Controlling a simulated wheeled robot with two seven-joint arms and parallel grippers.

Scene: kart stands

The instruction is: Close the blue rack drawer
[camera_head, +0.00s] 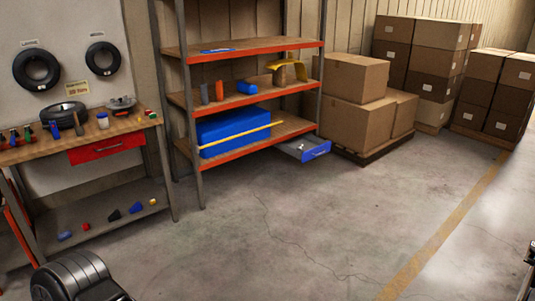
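The blue rack drawer (315,153) sticks out from under the bottom shelf of the metal rack, at the shelf's right end. It is open, with its blue front facing the floor area and its grey tray partly showing behind it. The rack (198,160) has grey posts and orange-edged shelves. Dark parts of my arms show at the bottom left corner and at the right edge, far from the drawer. No fingers of either gripper show.
A workbench (132,123) with a red drawer (108,147) stands left of the rack. Cardboard boxes (352,122) on a pallet (372,152) stand close to the right of the blue drawer. The concrete floor (290,220) in front is clear, with a yellow line (435,241) at right.

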